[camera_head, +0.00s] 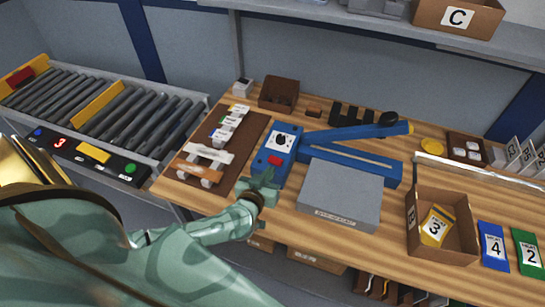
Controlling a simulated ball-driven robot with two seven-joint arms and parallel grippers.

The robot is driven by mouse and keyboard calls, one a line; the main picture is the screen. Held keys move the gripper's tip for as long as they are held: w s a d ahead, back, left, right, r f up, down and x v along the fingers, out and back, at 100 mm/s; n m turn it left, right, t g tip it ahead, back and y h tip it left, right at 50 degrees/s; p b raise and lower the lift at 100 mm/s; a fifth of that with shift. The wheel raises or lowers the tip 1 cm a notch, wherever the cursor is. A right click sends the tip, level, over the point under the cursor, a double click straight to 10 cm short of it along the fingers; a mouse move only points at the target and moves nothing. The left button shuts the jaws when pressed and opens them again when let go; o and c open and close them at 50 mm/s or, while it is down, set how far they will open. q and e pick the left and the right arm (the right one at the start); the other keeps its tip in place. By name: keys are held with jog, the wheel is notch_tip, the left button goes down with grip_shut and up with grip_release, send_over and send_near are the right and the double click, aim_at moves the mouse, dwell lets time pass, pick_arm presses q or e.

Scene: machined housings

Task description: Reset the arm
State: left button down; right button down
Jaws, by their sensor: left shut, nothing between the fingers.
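My left arm, green with a patterned shell, comes in from the lower left. Its gripper (265,180) is shut and empty over the front edge of the wooden table (295,226). In the picture it lies just below the blue device with a dial and red button (275,155), and left of the grey block (338,193). I cannot tell whether it touches either. My right gripper is not in view.
A brown board (222,148) with tagged parts lies left of the device. A long blue lever tool (355,135) lies behind the grey block. A cardboard box (459,248) holds a yellow packet marked 3. A roller conveyor (110,110) stands at left.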

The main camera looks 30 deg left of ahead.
pick_arm(q)
jog(key=shift+s+d+r, duration=0.1)
jog(key=shift+s, duration=0.2)
dwell(0.4)
